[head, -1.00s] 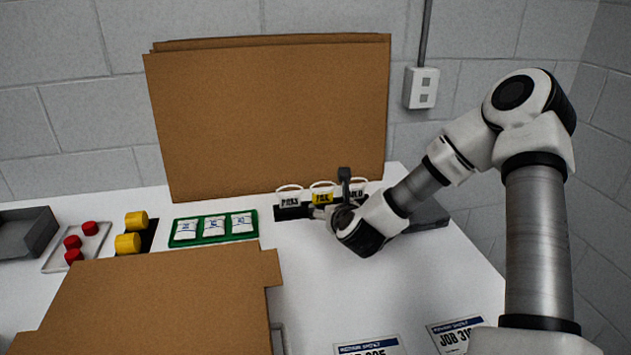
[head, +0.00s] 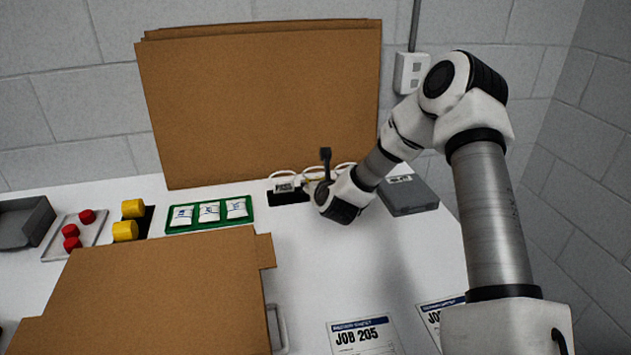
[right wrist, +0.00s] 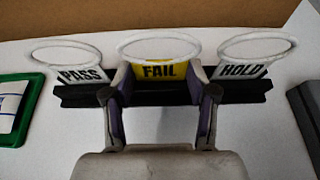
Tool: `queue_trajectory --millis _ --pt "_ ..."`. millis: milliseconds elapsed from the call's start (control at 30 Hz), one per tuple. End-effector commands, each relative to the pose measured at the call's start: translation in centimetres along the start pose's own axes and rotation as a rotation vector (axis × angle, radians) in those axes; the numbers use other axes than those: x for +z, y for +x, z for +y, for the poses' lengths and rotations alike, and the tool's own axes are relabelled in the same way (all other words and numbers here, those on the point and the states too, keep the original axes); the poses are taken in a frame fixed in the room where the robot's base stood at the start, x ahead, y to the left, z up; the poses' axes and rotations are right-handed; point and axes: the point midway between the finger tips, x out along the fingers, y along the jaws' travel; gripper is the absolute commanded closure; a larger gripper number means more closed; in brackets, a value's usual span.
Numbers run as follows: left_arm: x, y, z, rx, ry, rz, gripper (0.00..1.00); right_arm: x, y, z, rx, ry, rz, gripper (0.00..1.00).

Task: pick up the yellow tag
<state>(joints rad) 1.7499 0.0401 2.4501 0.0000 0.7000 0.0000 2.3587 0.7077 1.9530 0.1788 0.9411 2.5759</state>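The yellow FAIL tag (right wrist: 160,70), with a white loop, stands in a black rack (right wrist: 80,95) between the white PASS tag (right wrist: 83,76) and the white HOLD tag (right wrist: 241,72). My right gripper (right wrist: 160,85) is open, with one finger at each side of the yellow tag. A gap seems to show between each finger and the tag; contact cannot be told. My left gripper is not in view.
A green tray (head: 210,228) with white packets lies left of the rack. A grey box (head: 410,195) lies to its right. Cardboard panels (head: 260,100) stand behind. A cardboard piece (head: 160,300) and job sheets (head: 362,338) are in front. The table between is clear.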

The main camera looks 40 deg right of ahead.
Motion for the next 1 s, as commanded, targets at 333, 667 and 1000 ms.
queue_trajectory --millis 333,667,1000 --pt "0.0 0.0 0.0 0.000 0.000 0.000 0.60 0.0 -0.1 0.0 0.000 0.000 0.001 0.54" --pt "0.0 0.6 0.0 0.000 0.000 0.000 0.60 3.1 -1.3 0.0 0.001 0.003 -0.002 0.54" --pt "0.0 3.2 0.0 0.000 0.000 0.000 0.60 0.5 -8.8 3.6 0.004 -0.007 0.001 0.54"
